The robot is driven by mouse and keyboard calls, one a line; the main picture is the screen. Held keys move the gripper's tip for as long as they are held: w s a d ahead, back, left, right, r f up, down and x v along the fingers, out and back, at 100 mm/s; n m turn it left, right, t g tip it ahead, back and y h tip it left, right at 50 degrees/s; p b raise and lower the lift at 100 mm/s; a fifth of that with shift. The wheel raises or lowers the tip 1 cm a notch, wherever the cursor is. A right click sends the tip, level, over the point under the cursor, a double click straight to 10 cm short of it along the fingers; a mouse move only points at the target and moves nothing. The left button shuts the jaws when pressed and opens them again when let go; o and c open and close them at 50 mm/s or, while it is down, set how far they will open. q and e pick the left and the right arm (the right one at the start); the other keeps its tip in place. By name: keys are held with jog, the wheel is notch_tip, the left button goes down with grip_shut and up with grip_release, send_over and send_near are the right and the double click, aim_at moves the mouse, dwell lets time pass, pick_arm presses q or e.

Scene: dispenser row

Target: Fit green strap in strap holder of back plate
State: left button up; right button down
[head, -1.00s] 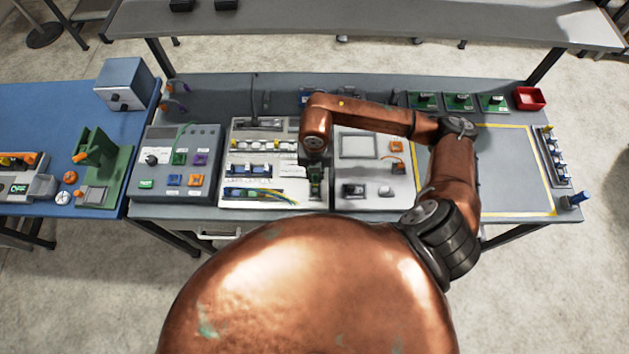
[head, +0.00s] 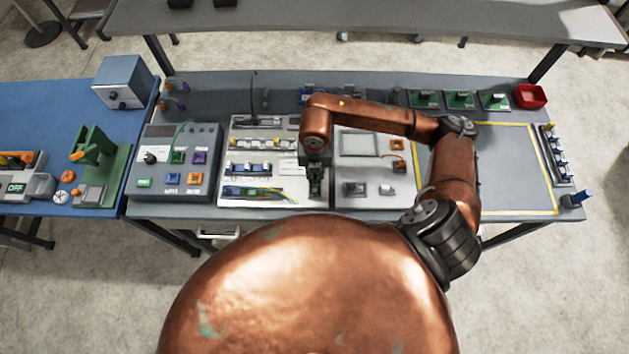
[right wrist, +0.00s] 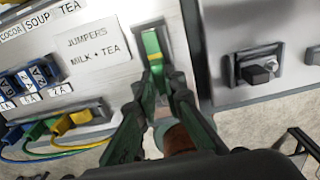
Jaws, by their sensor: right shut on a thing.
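My right gripper (head: 316,180) points down at the right edge of the white back plate (head: 235,170). In the right wrist view its fingers (right wrist: 162,92) are closed together around the near end of the green strap (right wrist: 151,45). I cannot tell whether the strap is seated or just above the slot. In the head view the strap is too small and covered to make out. My left gripper is not in view.
Left of the gripper are a jumpers label (right wrist: 95,42), blue terminal blocks (right wrist: 35,78) and yellow, green and blue wires (right wrist: 65,125). On the right, a second panel holds a black knob (right wrist: 258,73). A yellow-outlined area (head: 500,170) further right is clear.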

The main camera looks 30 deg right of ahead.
jog(key=shift+f, duration=0.15)
jog(key=shift+f+b, duration=0.2)
jog(key=shift+b, duration=0.1)
jog(key=c, duration=1.9)
grip_release()
jog(key=shift+c, duration=0.2)
jog(key=shift+o, duration=1)
jog(key=shift+r+p, duration=2.2)
jog(key=shift+r, duration=1.35)
